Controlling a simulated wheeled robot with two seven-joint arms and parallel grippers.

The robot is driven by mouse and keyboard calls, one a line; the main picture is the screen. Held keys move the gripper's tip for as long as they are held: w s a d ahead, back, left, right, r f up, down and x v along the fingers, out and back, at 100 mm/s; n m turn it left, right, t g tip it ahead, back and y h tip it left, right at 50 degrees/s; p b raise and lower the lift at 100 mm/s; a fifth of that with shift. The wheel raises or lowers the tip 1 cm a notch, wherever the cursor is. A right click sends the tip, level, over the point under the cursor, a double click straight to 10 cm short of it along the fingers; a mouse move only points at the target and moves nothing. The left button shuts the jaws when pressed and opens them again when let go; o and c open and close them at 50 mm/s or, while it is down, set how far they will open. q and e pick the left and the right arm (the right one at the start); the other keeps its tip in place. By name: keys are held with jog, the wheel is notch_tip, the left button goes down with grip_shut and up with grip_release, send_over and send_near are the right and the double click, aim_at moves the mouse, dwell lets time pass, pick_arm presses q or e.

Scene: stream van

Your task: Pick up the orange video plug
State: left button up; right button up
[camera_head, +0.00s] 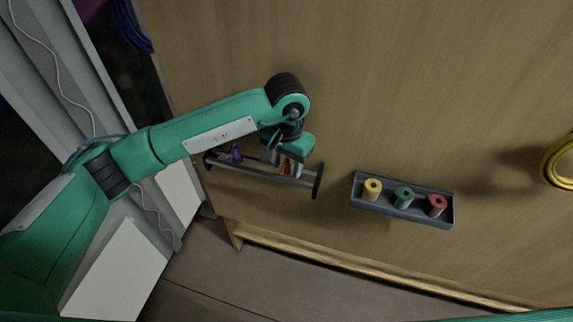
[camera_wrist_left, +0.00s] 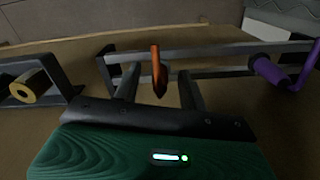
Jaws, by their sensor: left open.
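The orange video plug (camera_wrist_left: 159,72) stands upright in the dark rack (camera_wrist_left: 215,58) in the left wrist view. It lies between the two fingers of my left gripper (camera_wrist_left: 158,90), which is open; I cannot tell whether a finger touches it. In the head view a small part of the orange plug (camera_head: 285,168) shows beside my left gripper (camera_head: 283,160), which hangs over the rack (camera_head: 250,170). A purple plug (camera_wrist_left: 271,72) sits in the same rack, to the right in the wrist view. My right gripper is not in view.
A grey tray (camera_head: 408,216) holds a yellow roll (camera_head: 372,189), a green roll (camera_head: 404,198) and a red roll (camera_head: 437,205), right of the rack. A yellow cable coil (camera_head: 560,163) is at the far right. The wooden top between is clear.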

pick_arm(q)
grip_shut()
jog(key=shift+r, duration=0.1)
